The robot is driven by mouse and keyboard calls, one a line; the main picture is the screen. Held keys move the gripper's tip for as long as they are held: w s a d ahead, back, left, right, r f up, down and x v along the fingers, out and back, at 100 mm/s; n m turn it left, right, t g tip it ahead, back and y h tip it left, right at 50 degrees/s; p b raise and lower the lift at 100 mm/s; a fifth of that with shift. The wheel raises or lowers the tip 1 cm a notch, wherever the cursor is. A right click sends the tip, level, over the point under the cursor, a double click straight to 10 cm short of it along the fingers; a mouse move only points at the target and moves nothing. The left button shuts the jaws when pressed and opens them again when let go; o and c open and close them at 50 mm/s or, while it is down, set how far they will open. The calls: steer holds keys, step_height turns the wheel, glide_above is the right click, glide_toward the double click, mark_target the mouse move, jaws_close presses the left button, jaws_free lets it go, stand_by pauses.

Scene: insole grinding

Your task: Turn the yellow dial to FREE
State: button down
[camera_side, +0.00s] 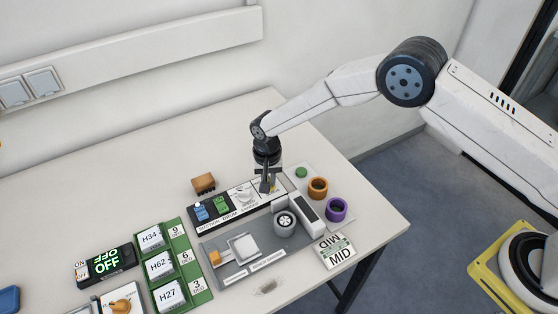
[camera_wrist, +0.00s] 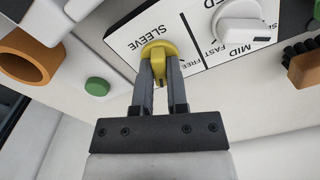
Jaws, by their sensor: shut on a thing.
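The yellow dial (camera_wrist: 159,50) sits on a white panel printed SLEEVE and FREE in the wrist view. Its round base shows above my fingers, and its grip is between them. In the wrist view my gripper (camera_wrist: 162,80) is shut on the yellow dial, its fingers on both sides. The FREE label (camera_wrist: 176,62) is partly hidden beside the right finger. The dial's pointer end is partly covered by the fingers, so its exact setting is hard to tell. In the side view my gripper (camera_side: 268,186) points down at the right end of the black panel, hiding most of the dial.
A white speed knob (camera_wrist: 236,22) with MID and FAST labels is next to the dial. An orange ring (camera_side: 317,187), a purple ring (camera_side: 337,209) and a green button (camera_side: 301,172) stand to the right. A brown brush (camera_side: 204,184) lies behind the panel.

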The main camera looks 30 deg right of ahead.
steer(key=n, duration=0.6)
steer(key=shift+n, duration=1.1)
steer(key=n, duration=0.5)
steer(key=c, duration=0.8)
jaws_free()
steer(key=shift+o, duration=0.2)
steer(key=shift+r, duration=0.1)
steer(key=shift+r, duration=3.4)
